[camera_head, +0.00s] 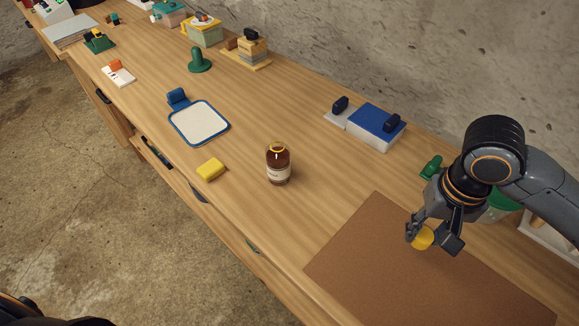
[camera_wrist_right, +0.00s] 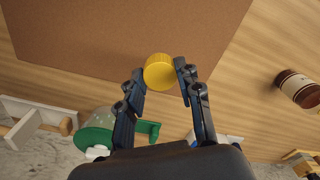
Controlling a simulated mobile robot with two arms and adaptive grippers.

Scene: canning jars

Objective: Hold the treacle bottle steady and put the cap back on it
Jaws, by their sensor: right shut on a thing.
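The treacle bottle (camera_head: 279,164) is brown glass with a pale label and a yellow ring at its open-looking neck. It stands upright on the wooden bench in the head view; it also shows in the right wrist view (camera_wrist_right: 297,87). My right gripper (camera_head: 433,238) is shut on the yellow cap (camera_head: 424,238), over the brown mat and well to the right of the bottle. In the right wrist view the cap (camera_wrist_right: 159,71) sits between the two fingertips (camera_wrist_right: 163,74). My left gripper is not in view.
The brown mat (camera_head: 370,270) covers the front right of the bench. A yellow block (camera_head: 211,169) and a blue-rimmed tray (camera_head: 199,122) lie left of the bottle. A blue-topped box (camera_head: 375,122) stands behind it. Bare wood lies between bottle and mat.

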